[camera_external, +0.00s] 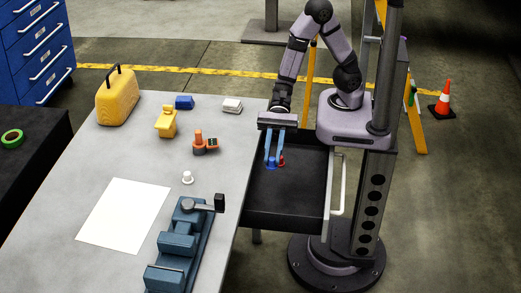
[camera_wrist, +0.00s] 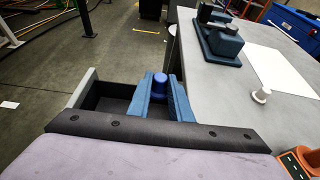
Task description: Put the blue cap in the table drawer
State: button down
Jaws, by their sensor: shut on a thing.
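The blue cap (camera_external: 271,163) is between the fingertips of my gripper (camera_external: 274,160), which is shut on it. In the wrist view the blue cap (camera_wrist: 158,84) shows upright between the two blue fingers of my gripper (camera_wrist: 159,95). The black table drawer (camera_external: 285,207) is pulled open at the table's right side, and the cap is over its inside. I cannot tell how far the cap is above the drawer floor. The drawer's wall also shows in the wrist view (camera_wrist: 82,90).
The grey table (camera_external: 130,165) borders the drawer on the left. On it are a white cap (camera_external: 187,177), a blue vise-like fixture (camera_external: 178,245), an orange part (camera_external: 199,143), a yellow case (camera_external: 117,100) and white paper (camera_external: 123,215). The drawer's front part looks empty.

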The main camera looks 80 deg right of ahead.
jog(key=b, duration=0.2)
send_over(272, 203)
notch_tip(272, 203, down, 14)
jog(key=shift+r, duration=0.15)
jog(key=shift+f, duration=2.1)
jog(key=shift+b, duration=0.3)
jog(key=shift+f, duration=0.2)
jog(key=c, duration=1.6)
grip_release()
jog(key=shift+r, duration=0.1)
